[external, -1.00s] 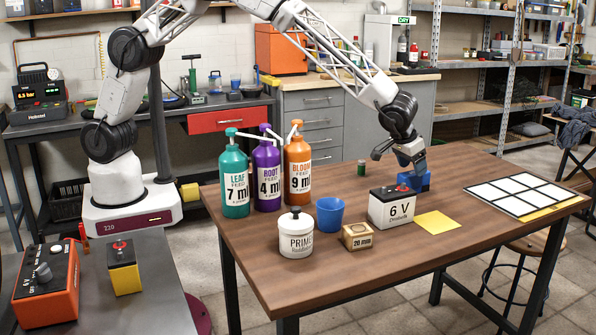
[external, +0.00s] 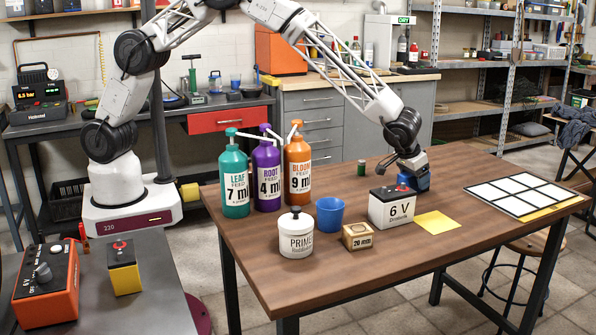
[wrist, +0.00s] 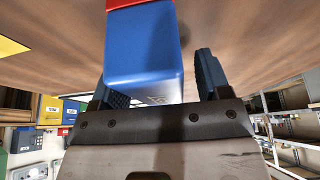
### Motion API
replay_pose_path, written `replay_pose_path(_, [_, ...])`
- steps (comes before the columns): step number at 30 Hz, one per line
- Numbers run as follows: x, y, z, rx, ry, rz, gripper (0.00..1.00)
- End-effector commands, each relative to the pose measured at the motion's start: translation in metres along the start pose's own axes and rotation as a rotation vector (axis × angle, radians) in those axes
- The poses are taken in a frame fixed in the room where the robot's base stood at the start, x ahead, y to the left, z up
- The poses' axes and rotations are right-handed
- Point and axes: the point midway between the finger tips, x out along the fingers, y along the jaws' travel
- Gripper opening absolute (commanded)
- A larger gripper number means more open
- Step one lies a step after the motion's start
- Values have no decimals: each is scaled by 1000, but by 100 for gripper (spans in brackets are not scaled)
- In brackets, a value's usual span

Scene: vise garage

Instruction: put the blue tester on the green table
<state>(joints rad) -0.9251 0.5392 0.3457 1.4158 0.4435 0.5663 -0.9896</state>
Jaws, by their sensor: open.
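The blue tester (external: 423,182) stands on the brown wooden table (external: 330,265), partly hidden behind the white 6 V box (external: 392,209) and under my gripper (external: 411,170). In the wrist view the tester (wrist: 143,55) is a blue block with a red part at the picture's top edge. It lies between the two fingers of my gripper (wrist: 160,80), which are open, with a visible gap on the right side. Contact on the left side is unclear. I see no green table top in these views.
A blue cup (external: 330,214), a white lidded pot (external: 296,236), a small 20 mm box (external: 357,237) and several pump bottles (external: 267,178) stand on the table. A yellow sheet (external: 437,222) and a white-squared panel (external: 520,194) lie right. A grey table (external: 150,300) is front left.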

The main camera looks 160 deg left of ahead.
Motion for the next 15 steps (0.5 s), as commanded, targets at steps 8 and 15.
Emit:
replay_pose_path(8, [0,0,0,0,0,0,67])
replay_pose_path(15, [0,0,0,0,0,0,30])
